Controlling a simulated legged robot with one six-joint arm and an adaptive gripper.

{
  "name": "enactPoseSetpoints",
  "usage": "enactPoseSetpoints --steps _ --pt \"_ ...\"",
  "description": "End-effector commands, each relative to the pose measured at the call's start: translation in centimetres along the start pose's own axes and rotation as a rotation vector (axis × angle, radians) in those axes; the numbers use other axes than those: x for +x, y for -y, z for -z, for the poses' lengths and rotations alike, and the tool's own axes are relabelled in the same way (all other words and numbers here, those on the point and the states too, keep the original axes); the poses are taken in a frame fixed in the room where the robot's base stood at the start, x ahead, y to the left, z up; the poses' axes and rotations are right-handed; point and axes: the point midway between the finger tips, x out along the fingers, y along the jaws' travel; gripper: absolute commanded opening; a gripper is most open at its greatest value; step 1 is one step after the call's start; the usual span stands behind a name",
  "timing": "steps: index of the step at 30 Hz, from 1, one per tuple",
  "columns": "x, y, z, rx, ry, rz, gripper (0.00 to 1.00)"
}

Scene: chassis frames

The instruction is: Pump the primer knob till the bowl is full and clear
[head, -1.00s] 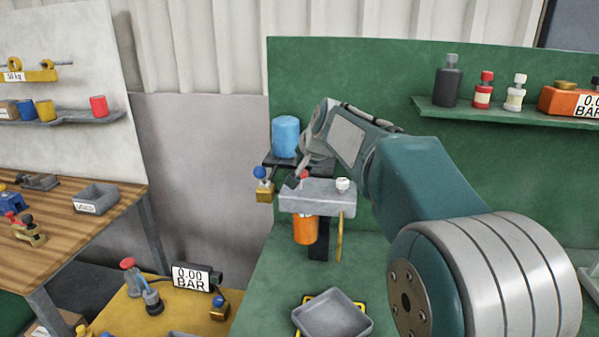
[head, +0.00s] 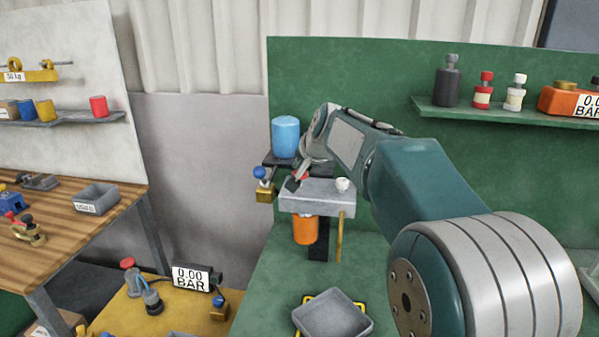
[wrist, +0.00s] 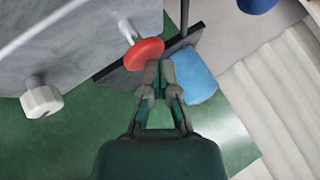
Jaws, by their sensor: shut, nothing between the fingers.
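A grey filter head (head: 318,196) is mounted on the green panel, with an orange bowl (head: 304,232) hanging under it. A red round knob (wrist: 145,52) stands on a pale stem on the head in the wrist view; in the head view my gripper mostly hides it. A white knob (head: 342,185) sits to its right on the head and also shows in the wrist view (wrist: 42,97). My gripper (wrist: 160,68) is shut and empty, its fingertips at the red knob's edge; I cannot tell whether they touch it. The bowl's inside is not clear to see.
A blue cylinder (head: 285,136) stands on a dark bracket behind the head. A blue-knobbed brass valve (head: 264,186) is at its left. A grey tray (head: 333,314) lies below. A 0.00 BAR gauge (head: 190,277) sits on the yellow bench.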

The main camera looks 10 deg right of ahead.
Motion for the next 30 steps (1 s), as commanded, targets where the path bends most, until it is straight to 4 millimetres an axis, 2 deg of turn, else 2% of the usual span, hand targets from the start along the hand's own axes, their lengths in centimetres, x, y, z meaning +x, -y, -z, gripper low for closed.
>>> enactPoseSetpoints --steps 30 --pt "0.85 -0.60 -0.65 0.000 0.004 -0.002 0.00"
